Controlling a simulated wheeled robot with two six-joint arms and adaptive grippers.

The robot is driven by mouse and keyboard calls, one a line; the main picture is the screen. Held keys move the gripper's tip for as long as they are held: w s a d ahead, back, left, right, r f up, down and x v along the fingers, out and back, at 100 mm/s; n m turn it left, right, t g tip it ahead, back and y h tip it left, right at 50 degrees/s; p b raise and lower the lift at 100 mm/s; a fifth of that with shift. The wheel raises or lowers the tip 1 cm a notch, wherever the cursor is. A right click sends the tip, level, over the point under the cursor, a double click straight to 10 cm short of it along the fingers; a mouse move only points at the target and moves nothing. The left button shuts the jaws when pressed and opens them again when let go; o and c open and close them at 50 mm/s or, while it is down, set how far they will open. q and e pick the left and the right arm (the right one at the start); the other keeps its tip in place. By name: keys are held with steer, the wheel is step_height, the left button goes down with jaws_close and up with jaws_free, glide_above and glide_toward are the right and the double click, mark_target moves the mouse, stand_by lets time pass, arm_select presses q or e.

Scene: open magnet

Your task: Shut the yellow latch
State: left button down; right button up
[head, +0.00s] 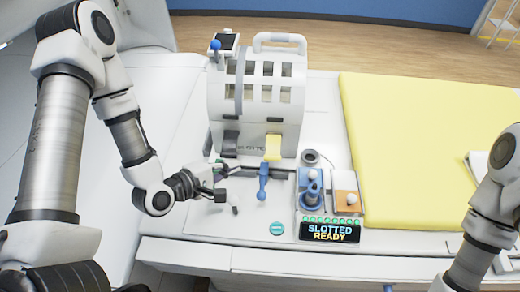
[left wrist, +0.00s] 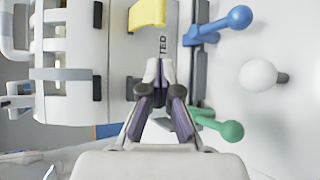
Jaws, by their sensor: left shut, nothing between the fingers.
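The yellow latch (head: 273,147) is a flap low on the front of a white slotted drum (head: 258,95). It sticks out toward me; I cannot tell whether it is seated. In the left wrist view the yellow latch (left wrist: 147,14) lies beyond the fingertips, at the top edge. My left gripper (head: 222,172) is shut and empty, to the left of the latch and apart from it. Its fingertips also show in the left wrist view (left wrist: 158,75). My right arm is at the right edge of the head view, with its gripper out of sight.
A dark latch (head: 230,143) sits left of the yellow one. A blue lever (head: 262,185) stands in front; a green-knobbed lever (left wrist: 225,129) and white knob (left wrist: 258,76) are near my fingers. A display (head: 329,232) reads "SLOTTED READY". A yellow pad (head: 430,140) lies right.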

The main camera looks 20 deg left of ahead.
mark_target(273, 148)
arm_select(q)
steer(key=b+x, duration=0.5)
steer(key=x, duration=0.4)
steer(key=shift+w+d+f, duration=0.2)
steer(key=shift+w+f, duration=0.05)
steer(key=shift+r, duration=0.1)
